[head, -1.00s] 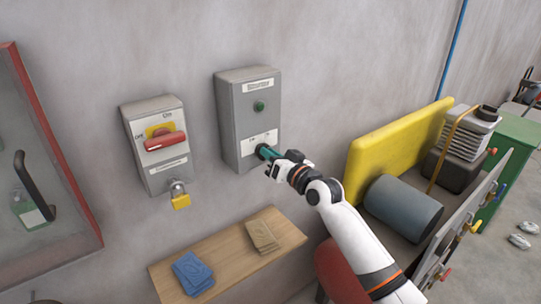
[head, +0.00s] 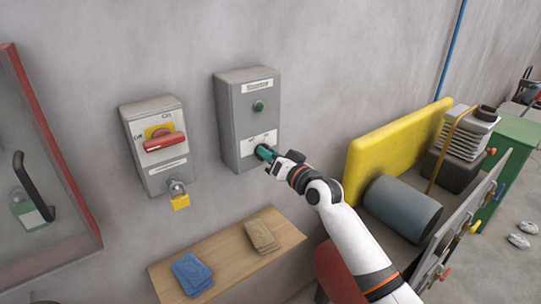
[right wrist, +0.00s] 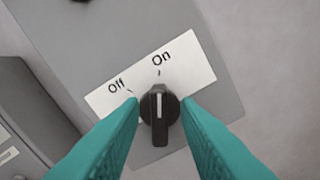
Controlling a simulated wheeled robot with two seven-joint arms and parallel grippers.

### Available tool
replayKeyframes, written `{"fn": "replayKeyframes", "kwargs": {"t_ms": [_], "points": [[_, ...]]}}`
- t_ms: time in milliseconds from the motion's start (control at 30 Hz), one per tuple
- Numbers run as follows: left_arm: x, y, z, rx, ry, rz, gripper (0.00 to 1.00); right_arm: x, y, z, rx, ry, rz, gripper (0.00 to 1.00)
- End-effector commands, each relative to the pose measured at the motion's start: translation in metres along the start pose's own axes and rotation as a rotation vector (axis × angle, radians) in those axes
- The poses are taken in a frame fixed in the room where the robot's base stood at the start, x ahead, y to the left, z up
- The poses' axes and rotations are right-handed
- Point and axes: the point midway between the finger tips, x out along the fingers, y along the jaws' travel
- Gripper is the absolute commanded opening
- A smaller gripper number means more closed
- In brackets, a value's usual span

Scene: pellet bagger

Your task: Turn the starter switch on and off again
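The starter switch is a black rotary knob (right wrist: 160,108) on a grey box (head: 231,112). Its white plate (right wrist: 182,72) reads "Off" at left and "On" above. The knob's white line points up at the On mark. My right gripper (head: 265,154) is at the knob in the head view. In the right wrist view its teal fingers (right wrist: 159,100) stand on either side of the knob, with small gaps beside the raised grip; whether they touch its round base I cannot tell. A green button (head: 259,106) sits higher on the box. My left gripper is out of view.
Left of the box is an isolator with a red handle (head: 165,142) and a padlock (head: 180,201). Below is a wooden shelf (head: 228,262) with blue and tan packets. A yellow guard (head: 395,150) and a grey motor (head: 403,208) stand at right.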

Motion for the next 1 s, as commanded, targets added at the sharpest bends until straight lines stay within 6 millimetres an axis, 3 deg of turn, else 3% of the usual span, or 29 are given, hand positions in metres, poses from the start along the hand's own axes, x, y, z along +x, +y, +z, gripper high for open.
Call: {"fn": "replayKeyframes", "kwargs": {"t_ms": [300, 467, 1000], "points": [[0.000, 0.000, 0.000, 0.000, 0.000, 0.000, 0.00, -0.001, 0.000, 0.000, -0.002, 0.000, 0.000, 0.34], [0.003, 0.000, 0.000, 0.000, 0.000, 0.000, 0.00, -0.012, -0.001, -0.002, -0.002, 0.001, 0.001, 0.34], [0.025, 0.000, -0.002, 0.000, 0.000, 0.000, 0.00, -0.108, -0.002, -0.002, -0.002, 0.000, -0.001, 0.34]]}}
